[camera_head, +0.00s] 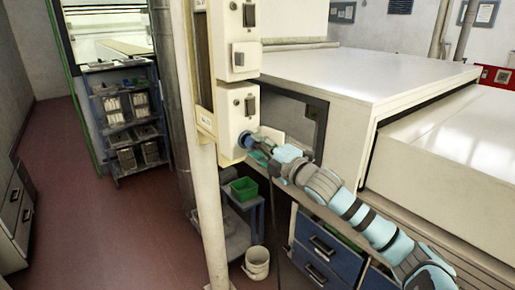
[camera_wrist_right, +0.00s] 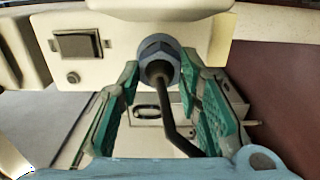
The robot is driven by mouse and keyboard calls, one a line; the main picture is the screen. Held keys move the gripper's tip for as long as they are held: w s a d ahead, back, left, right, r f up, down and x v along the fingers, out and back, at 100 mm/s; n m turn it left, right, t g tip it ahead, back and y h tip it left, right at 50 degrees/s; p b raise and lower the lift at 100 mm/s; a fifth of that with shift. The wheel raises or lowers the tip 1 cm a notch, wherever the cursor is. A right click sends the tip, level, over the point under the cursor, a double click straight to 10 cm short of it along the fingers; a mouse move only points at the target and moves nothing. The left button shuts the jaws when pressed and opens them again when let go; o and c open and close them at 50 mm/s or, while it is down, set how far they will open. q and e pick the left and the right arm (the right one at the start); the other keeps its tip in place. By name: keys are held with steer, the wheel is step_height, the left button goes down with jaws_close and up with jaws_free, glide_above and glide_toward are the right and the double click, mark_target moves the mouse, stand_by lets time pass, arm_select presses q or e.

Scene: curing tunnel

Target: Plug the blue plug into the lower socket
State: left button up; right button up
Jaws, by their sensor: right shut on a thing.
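The lower socket box (camera_head: 233,120) is a cream housing with a dark switch, on the post below a similar upper socket box (camera_head: 236,46). The blue plug (camera_head: 246,139) is at the lower box's bottom right. In the right wrist view the plug (camera_wrist_right: 158,58) is a blue-grey collar against the cream housing (camera_wrist_right: 110,38), with a black cable (camera_wrist_right: 170,118) running back. How deep it sits is hidden. My right gripper (camera_head: 256,145) has its green-padded fingers on either side of the plug, shut on it; its fingertips show in the wrist view (camera_wrist_right: 160,70). My left gripper is out of view.
A pale post (camera_head: 208,215) stands beside the boxes. Below are a green bin (camera_head: 243,188) on a blue cart, a white bucket (camera_head: 257,262) and blue drawers (camera_head: 318,259). A large white machine (camera_head: 370,75) fills the right. Red floor (camera_head: 95,225) is clear at left.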

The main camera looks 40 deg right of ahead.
steer(key=shift+w+a, duration=0.1)
steer(key=shift+r+p, duration=0.1)
steer(key=shift+p, duration=0.35)
stand_by(0.6)
steer(key=shift+p, duration=0.3)
stand_by(0.7)
steer(key=shift+p, duration=0.35)
steer(key=shift+w+p, duration=0.4)
steer(key=shift+w, duration=0.05)
